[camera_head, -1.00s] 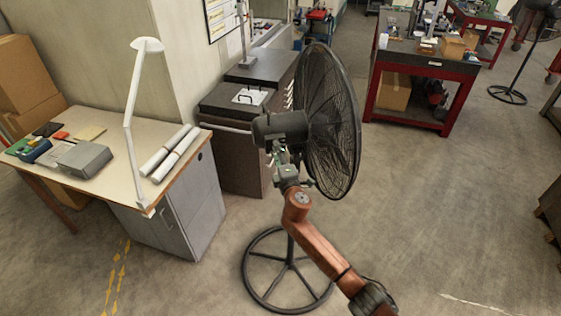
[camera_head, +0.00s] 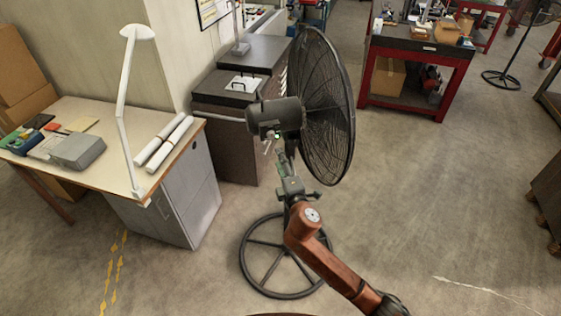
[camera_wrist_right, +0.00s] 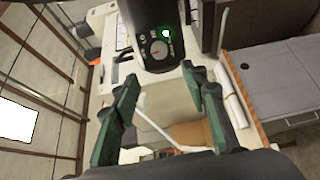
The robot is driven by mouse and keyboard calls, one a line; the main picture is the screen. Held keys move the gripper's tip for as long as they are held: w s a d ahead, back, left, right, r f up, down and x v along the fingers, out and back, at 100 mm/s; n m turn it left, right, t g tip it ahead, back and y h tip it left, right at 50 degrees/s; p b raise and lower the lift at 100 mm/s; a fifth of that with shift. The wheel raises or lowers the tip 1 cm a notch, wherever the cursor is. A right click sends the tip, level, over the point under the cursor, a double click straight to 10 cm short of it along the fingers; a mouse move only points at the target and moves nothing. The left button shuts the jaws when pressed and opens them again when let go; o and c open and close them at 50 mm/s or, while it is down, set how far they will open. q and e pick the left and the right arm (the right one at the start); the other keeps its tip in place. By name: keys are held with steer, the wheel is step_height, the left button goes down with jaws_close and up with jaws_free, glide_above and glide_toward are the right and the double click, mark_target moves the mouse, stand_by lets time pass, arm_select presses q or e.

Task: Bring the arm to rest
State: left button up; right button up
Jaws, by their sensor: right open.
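My right arm reaches up from the bottom of the head view, its gripper (camera_head: 279,156) just below the motor housing of a black pedestal fan (camera_head: 275,117). In the right wrist view, the gripper (camera_wrist_right: 168,108) shows its two green-and-black fingers apart with nothing held between them. The fan's control panel (camera_wrist_right: 158,50), with a round knob and a lit green light, is ahead of and above the fingertips. A gap appears between the gripper and the panel. My left gripper is not in view.
A desk (camera_head: 103,116) with a white lamp (camera_head: 122,90), paper rolls and a grey box stands at left. A dark cabinet (camera_head: 235,140) is behind the fan. A red-framed workbench (camera_head: 415,65) is at the back right. The floor at right (camera_head: 430,190) is clear.

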steer(key=s+d+f+m+g+h+b, duration=0.1)
steer(key=s+d+f+m+g+b, duration=0.35)
steer(key=f, duration=1.15)
steer(key=s+d+f+m+h+p, duration=0.1)
steer(key=d+f, duration=0.6)
steer(key=f, duration=1)
steer(key=s+d+f+m+g+h+b, duration=0.1)
steer(key=s+d+f+m+g+b, duration=0.35)
steer(key=f, duration=1.15)
steer(key=s+d+f+m+g, duration=0.1)
steer(key=s+d+f, duration=0.3)
steer(key=s+f, duration=0.55)
steer(key=s+d+f+m+g+h+b, duration=0.15)
steer(key=s+d+f, duration=0.25)
steer(key=s+f, duration=0.55)
steer(key=s+d+f+m+g, duration=0.15)
steer(key=s+d+f, duration=0.25)
steer(key=s+f, duration=0.55)
steer(key=s+d+f+m+g+b, duration=0.1)
steer(key=s+f, duration=0.3)
steer(key=s, duration=0.6)
steer(key=s+d+f+m+g, duration=0.1)
steer(key=s+f, duration=0.3)
steer(key=s, duration=0.6)
steer(key=s+d+f+m+g+b, duration=0.1)
steer(key=s+f+m, duration=0.2)
steer(key=s, duration=0.7)
steer(key=shift+d+f+m+b, duration=0.2)
steer(key=shift+f+m+b, duration=0.15)
steer(key=shift+f, duration=0.45)
